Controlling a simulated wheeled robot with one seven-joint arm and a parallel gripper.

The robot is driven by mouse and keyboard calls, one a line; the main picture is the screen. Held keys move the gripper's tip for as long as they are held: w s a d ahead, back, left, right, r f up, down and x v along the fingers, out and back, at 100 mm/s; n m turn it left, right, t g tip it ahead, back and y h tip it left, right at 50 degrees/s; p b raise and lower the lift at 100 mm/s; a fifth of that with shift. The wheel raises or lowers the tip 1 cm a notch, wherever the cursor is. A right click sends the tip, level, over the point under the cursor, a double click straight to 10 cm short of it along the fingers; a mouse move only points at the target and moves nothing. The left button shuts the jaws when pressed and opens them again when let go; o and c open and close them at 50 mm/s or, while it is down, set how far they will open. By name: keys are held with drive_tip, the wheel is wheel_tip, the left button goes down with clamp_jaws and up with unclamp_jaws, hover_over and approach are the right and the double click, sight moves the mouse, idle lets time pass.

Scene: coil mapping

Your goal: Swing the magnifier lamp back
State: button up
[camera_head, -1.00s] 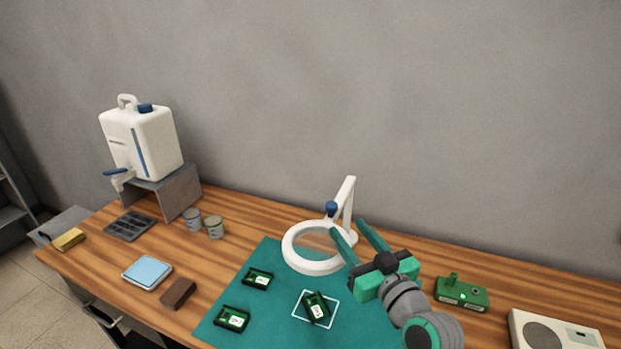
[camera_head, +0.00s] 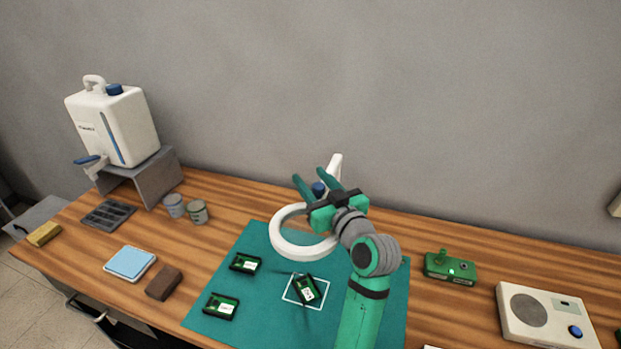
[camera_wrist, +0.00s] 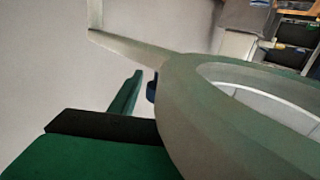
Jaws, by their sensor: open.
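The magnifier lamp is a white ring head (camera_head: 283,243) on a white arm (camera_head: 335,165) with a blue knob (camera_head: 318,188). Its ring hangs over the back of the green mat (camera_head: 255,300). My gripper (camera_head: 308,182) is open, its fingers beside the blue knob and just behind the ring; I cannot tell whether they touch. My wrist hides the ring's right side and much of the lamp's post and base. In the wrist view, the lamp's ring (camera_wrist: 190,110) fills the right side close up, with the blue knob (camera_wrist: 151,90) beside one green finger.
Several green boards (camera_head: 245,263) lie on the mat, one inside a white outlined square. A green device (camera_head: 450,268) and a cream box (camera_head: 545,315) stand to the right. Two small tins (camera_head: 198,212), a brown block (camera_head: 164,283) and a white jug (camera_head: 115,125) are to the left.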

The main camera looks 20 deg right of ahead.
drive_tip(key=shift+w, duration=0.5)
clamp_jaws()
drive_tip(key=shift+w+a, duration=0.1)
